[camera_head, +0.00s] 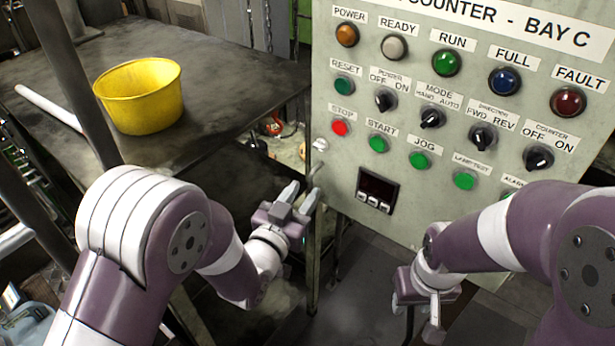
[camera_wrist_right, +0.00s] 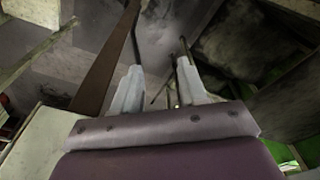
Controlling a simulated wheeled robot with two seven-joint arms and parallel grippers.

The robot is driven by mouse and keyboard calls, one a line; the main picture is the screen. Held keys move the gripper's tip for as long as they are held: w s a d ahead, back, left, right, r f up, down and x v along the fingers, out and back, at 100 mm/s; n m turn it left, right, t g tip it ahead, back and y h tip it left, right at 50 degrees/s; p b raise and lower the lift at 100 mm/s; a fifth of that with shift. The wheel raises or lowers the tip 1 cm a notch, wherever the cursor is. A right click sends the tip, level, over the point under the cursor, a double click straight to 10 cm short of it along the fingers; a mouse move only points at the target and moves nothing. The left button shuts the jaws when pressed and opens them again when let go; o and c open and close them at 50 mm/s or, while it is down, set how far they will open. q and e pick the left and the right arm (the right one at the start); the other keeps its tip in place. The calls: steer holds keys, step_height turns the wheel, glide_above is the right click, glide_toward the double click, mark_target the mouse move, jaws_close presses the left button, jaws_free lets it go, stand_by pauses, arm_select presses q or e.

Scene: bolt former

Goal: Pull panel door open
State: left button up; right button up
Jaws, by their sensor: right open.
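The panel door (camera_head: 345,215) is a pale grey-green sheet with labelled lamps, knobs and buttons, filling the upper right of the head view. It looks closed, though its edge is partly hard to read. A small metal fitting (camera_head: 316,172), perhaps the handle, sits at its left edge. My left gripper (camera_head: 300,194) is just below and left of this fitting, its fingers apart and pointing up toward the edge. Contact cannot be told. My right gripper (camera_head: 436,312) hangs low in front of the panel's lower part. In the right wrist view its fingers (camera_wrist_right: 158,72) are apart with nothing held between them.
A dark metal table (camera_head: 225,75) stands at the left, with a yellow bowl (camera_head: 140,112) and a white rod (camera_head: 48,107) on it. A dark post (camera_head: 75,85) rises in front of the table. Floor (camera_head: 375,275) shows below the panel.

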arm_select(q)
steer(key=shift+p+x, duration=0.3)
steer(key=shift+x, duration=0.9)
steer(key=shift+d, duration=0.1)
jaws_close()
steer(key=shift+r, duration=0.15)
stand_by(0.3)
